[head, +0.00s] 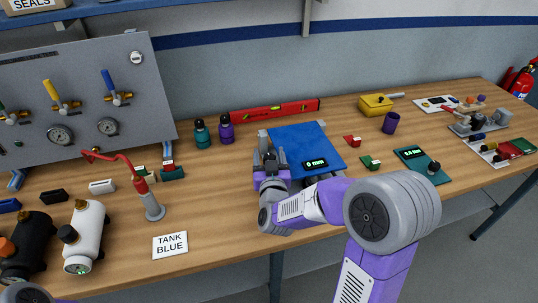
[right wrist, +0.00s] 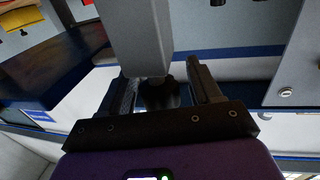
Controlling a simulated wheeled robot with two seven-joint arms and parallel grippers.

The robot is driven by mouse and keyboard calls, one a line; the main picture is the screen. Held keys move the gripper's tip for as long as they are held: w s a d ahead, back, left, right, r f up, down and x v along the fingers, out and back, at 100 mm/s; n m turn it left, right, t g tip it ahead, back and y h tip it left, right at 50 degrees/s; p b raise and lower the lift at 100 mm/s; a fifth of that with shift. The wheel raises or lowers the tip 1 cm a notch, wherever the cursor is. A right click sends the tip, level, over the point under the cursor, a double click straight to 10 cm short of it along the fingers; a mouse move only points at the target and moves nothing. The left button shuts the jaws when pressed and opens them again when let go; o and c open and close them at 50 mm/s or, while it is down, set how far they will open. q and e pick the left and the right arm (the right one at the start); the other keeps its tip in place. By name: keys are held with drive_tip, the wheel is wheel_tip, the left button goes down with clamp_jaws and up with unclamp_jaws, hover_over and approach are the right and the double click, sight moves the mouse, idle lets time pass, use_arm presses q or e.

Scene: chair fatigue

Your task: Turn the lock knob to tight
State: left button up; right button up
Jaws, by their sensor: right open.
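A dark knob (right wrist: 160,94) shows in the right wrist view, below a grey post (right wrist: 138,38); I take it for the lock knob. My right gripper (right wrist: 163,85) is open, with one finger on each side of the knob. I cannot tell whether either finger touches it. In the head view my right gripper (head: 268,150) is at the left edge of a blue plate (head: 300,140) with a small green-lit display (head: 315,163). The knob is hidden there behind the gripper, and no tight mark can be read. My left gripper is not in view.
Teal (head: 200,134) and purple (head: 226,129) bottles and a red level (head: 275,110) stand behind the plate. A gauge panel (head: 75,95), a red-handled stand (head: 148,200) and black and white canisters are at left. Small blocks and a teal meter (head: 420,163) lie right.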

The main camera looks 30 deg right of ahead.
drive_tip(key=shift+c, duration=0.3)
drive_tip(key=c, duration=0.9)
